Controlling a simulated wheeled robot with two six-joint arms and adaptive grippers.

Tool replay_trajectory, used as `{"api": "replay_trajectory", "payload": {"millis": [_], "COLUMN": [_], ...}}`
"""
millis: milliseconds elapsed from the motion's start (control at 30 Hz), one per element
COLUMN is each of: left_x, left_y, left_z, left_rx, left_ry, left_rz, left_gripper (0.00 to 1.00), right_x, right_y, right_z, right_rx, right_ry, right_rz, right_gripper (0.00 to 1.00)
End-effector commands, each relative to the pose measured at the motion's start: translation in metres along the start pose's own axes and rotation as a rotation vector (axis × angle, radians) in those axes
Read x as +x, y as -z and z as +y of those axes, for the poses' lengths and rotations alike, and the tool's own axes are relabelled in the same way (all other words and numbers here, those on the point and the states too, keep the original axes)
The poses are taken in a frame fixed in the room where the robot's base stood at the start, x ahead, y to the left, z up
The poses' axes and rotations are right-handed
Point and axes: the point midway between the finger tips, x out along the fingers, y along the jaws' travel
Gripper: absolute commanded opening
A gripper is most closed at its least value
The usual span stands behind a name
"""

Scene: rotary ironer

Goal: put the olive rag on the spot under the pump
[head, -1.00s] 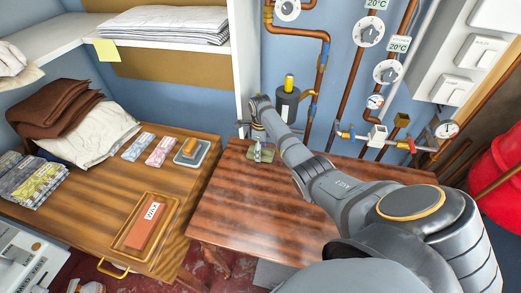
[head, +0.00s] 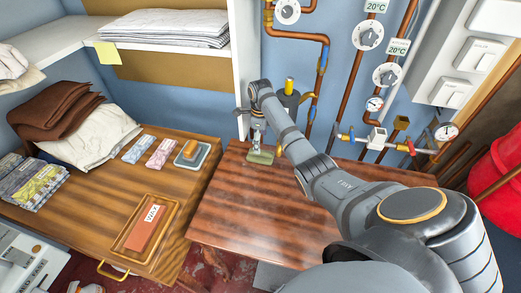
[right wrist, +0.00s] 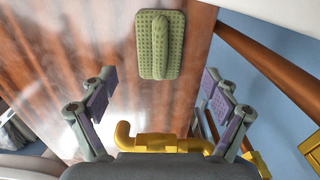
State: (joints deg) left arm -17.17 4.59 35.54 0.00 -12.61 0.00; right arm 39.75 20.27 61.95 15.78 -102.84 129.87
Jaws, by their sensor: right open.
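The olive rag (head: 262,158) lies on the brown wooden table at its back left corner. In the right wrist view the rag (right wrist: 161,45) is a flat, textured rectangle with a raised ridge along its middle. The pump (head: 289,102) is a dark cylinder with a yellow top by the wall, partly behind my right arm. My right gripper (head: 257,143) is over the rag, pointing down. In the right wrist view the right gripper (right wrist: 159,84) has its fingers wide apart with nothing between them. The spot under the pump is hidden. My left gripper does not show.
The wooden table (head: 265,220) is bare in front of the rag. A white shelf post (head: 242,70) stands close behind the right gripper. Pipes and gauges (head: 375,104) line the wall. A side table holds a wax block (head: 149,222) in a tray and folded cloths.

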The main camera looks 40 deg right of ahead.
Motion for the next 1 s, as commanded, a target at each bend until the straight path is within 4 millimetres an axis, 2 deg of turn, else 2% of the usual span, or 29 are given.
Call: {"api": "replay_trajectory", "payload": {"millis": [100,300,867,1000], "left_x": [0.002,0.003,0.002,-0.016], "left_y": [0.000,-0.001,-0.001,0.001], "left_z": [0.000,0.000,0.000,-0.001], "left_rx": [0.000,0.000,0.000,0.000], "left_ry": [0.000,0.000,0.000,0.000], "left_rz": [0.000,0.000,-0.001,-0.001], "left_gripper": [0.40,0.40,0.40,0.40], "right_x": [-0.026,-0.050,-0.054,-0.073], "right_y": [0.000,0.000,0.000,0.000], "right_z": [-0.001,0.000,0.000,0.000], "right_rx": [0.000,0.000,0.000,0.000], "right_ry": [0.002,-0.001,-0.001,0.000], "right_rz": [-0.001,0.001,0.001,0.000], "right_gripper": [0.88,0.88,0.88,0.88]}}
